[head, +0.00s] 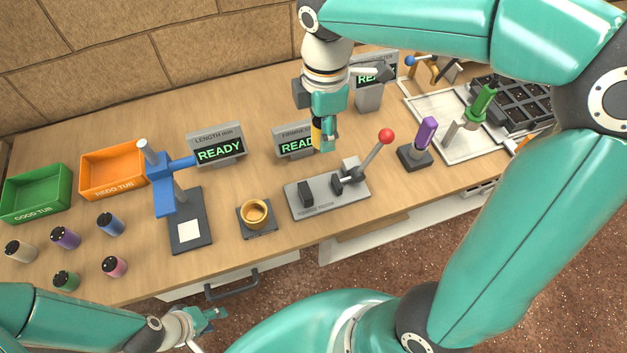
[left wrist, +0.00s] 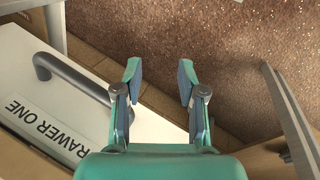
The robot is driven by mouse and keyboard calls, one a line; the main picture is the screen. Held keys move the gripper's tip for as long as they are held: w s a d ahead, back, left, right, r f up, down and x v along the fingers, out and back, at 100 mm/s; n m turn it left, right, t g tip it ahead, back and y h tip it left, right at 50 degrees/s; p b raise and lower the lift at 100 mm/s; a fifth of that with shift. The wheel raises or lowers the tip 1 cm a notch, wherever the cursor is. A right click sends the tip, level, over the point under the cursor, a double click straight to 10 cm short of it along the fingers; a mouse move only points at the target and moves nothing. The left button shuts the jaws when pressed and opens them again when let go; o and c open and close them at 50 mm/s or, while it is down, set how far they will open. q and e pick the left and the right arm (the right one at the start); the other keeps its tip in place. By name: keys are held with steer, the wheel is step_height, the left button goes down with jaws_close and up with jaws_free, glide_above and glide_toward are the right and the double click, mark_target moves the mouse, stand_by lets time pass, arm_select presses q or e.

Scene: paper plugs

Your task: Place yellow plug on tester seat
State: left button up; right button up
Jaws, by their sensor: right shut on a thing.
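My left gripper (head: 215,315) is low at the table's front, empty. In the left wrist view its fingers (left wrist: 160,78) are apart, near the drawer handle (left wrist: 70,75).
A brass cup (head: 254,212) on a dark base and the blue length gauge (head: 163,185) stand left of the tester. Several plugs stand at the front left, before the green tub (head: 36,194) and orange tub (head: 113,172).

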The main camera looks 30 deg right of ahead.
mark_target(321, 193)
steer(key=shift+f, duration=0.25)
step_height(321, 193, down, 19)
steer(key=shift+f+b, duration=0.15)
steer(key=shift+b, duration=0.45)
steer(key=shift+f, duration=0.15)
steer(key=o, duration=1)
steer(key=shift+c, duration=0.2)
step_height(321, 193, up, 12)
steer(key=shift+r+p, duration=0.2)
steer(key=shift+p, duration=0.3)
